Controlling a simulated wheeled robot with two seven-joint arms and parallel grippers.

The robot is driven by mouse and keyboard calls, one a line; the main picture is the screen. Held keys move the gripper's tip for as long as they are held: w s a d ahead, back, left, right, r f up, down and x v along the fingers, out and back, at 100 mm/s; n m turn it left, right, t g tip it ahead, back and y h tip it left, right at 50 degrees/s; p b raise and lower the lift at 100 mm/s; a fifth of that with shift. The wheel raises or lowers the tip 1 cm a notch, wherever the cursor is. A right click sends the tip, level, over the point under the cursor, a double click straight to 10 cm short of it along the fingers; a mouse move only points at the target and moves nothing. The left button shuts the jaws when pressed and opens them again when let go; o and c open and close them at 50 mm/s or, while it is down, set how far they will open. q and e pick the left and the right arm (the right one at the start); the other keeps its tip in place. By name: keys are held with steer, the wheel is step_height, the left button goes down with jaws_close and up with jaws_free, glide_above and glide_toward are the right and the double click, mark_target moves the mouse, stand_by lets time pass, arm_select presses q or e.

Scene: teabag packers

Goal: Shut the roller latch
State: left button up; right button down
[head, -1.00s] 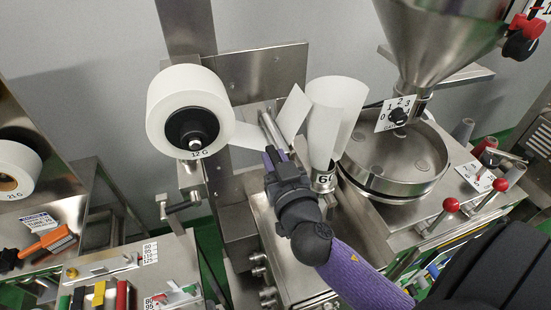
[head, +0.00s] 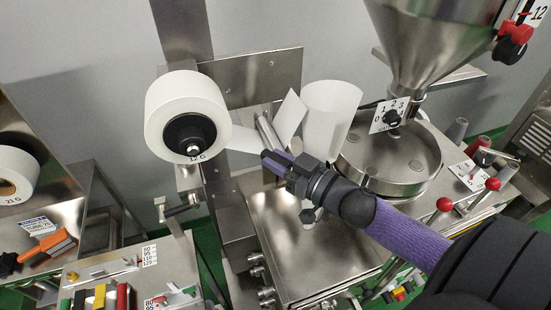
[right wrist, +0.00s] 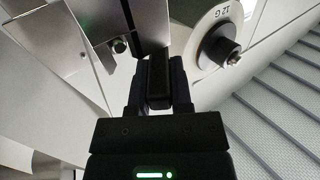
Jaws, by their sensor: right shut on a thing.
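My right gripper (head: 272,162) reaches in from the right in the head view, just below a pair of metal rollers (head: 267,132) beside the paper web. In the right wrist view its fingers (right wrist: 158,92) are closed on a dark upright handle (right wrist: 158,75), which looks like the roller latch. Above the handle is a grey metal block (right wrist: 132,22). The gripper hides most of the latch in the head view, so its exact angle is hard to tell. My left gripper is not in view.
The white paper roll (head: 160,112) marked 12 G hangs left of the gripper. A white forming collar (head: 331,108) stands close on the right, before a round steel pan (head: 395,165) under a hopper (head: 418,40). A crank (head: 178,209) sits lower left.

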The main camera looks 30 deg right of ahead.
steer(key=n+y, duration=0.1)
steer(key=n+g+y, duration=0.1)
steer(key=shift+w+d+y+b, duration=0.15)
steer(key=shift+d+y+b, duration=0.1)
steer(key=shift+y+b, duration=0.05)
steer(key=shift+d+f+n+g+y+b, duration=0.15)
steer(key=shift+n+g+y+b, duration=0.3)
steer(key=shift+y, duration=0.25)
steer(key=n+g+y+b, duration=0.2)
steer(key=b, duration=0.1)
steer(key=n+g+y+b, duration=0.2)
steer(key=b, duration=0.1)
steer(key=w+n+g+y+b, duration=0.1)
steer(key=n+g+y+b, duration=0.1)
steer(key=g+b, duration=0.1)
steer(key=shift+d+f, duration=0.15)
steer(key=shift+d, duration=0.2)
steer(key=shift+w+d+r+n+g+y+b, duration=0.15)
steer(key=shift+n+g+y+b, duration=0.3)
steer(key=shift+n+g+b, duration=0.45)
steer(key=shift+w+a+r+n+g+y+b, duration=0.15)
steer(key=shift+n+g+y+b, duration=0.25)
steer(key=shift+g, duration=0.75)
steer(key=shift+d+f, duration=0.1)
steer(key=c, duration=0.5)
jaws_free()
